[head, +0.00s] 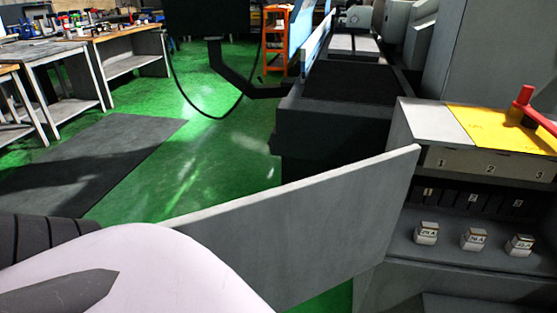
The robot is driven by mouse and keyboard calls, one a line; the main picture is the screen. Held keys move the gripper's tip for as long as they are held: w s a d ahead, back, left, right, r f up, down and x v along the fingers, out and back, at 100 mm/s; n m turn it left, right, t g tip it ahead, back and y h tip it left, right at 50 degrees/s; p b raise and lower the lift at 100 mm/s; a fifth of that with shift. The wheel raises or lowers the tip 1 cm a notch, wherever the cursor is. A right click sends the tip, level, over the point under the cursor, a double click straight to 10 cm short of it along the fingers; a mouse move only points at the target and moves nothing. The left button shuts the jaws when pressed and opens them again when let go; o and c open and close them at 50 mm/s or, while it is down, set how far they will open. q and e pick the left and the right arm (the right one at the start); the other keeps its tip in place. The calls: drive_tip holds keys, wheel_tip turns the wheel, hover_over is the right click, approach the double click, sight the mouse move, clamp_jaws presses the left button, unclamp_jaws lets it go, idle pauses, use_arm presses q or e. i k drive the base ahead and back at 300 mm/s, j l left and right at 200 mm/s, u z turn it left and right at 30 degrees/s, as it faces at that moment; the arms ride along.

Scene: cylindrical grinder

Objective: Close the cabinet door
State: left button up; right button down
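The cabinet door (300,225) is a flat grey panel standing open in the head view. It is joined at the left front edge of the grey cabinet (430,120) and swings out to the left and toward me. Its near end is hidden behind my pale arm link, which fills the lower left. I cannot tell whether the arm touches the door. The open cabinet shows labels 1, 2 and 3 and white fuse-like blocks (474,239). Neither of my grippers is in view.
A red handle (523,97) stands on the yellow plate (490,125) on top of the cabinet. The dark grinder machine (335,130) stands behind the door. Workbenches (125,45) and an orange rack (276,40) are farther back.

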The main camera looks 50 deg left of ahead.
sight(291, 244)
drive_tip(key=k+j+z, duration=0.25)
drive_tip(key=k+j, duration=0.75)
drive_tip(key=i+j+z, duration=0.15)
drive_tip(key=j, duration=0.35)
drive_tip(key=i+j+z, duration=0.15)
drive_tip(key=j, duration=0.35)
drive_tip(key=j+z, duration=0.15)
drive_tip(key=j, duration=0.35)
